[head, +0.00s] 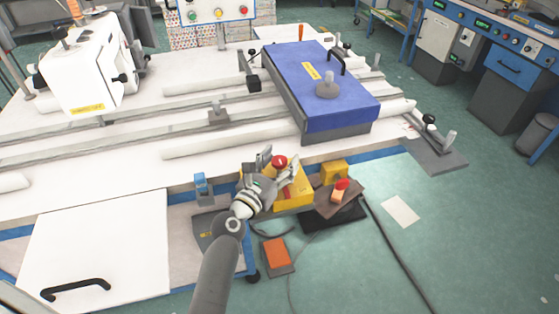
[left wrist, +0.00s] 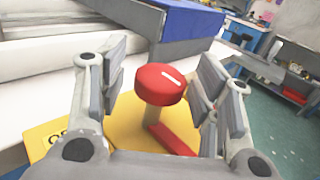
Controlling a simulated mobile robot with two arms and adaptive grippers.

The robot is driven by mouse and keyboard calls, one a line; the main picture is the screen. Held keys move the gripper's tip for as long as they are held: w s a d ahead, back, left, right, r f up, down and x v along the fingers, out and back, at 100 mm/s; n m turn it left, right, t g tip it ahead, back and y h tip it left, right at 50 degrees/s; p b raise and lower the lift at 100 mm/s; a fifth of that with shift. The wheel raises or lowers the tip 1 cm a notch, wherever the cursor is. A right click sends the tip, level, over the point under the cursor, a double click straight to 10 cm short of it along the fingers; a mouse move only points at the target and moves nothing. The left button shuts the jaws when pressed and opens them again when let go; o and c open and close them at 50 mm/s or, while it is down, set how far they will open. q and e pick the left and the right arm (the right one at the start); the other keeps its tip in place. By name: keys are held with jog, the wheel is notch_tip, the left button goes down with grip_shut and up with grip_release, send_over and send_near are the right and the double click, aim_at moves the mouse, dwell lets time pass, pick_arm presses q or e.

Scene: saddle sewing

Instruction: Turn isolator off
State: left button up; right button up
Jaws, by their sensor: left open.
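The isolator is a yellow box (head: 297,196) on the front edge of the machine table, with a round red knob (head: 279,161) on top. In the left wrist view the red knob (left wrist: 161,84) has a white line mark and stands on a grey stem above the yellow box (left wrist: 125,119). My left gripper (head: 279,160) is open, with its fingers on either side of the knob. In the left wrist view, a gap shows between the knob and the left finger; the right finger is closer to it. My right gripper is not in view.
A white machine table (head: 120,155) with rails and a blue box with a handle (head: 310,75) lies behind. A smaller yellow box (head: 334,172), a red-topped control (head: 341,187) and an orange pedal (head: 277,252) are nearby.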

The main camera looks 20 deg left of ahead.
pick_arm(q)
grip_shut()
jog(key=shift+f+m+g+h+b, duration=0.15)
jog(key=shift+m+g+h+b, duration=0.5)
jog(key=shift+m+h, duration=0.8)
jog(key=shift+h, duration=0.75)
grip_release()
jog(key=shift+s, duration=0.1)
jog(key=v, duration=1.1)
jog(key=shift+s+a, duration=0.3)
jog(key=shift+s, duration=0.05)
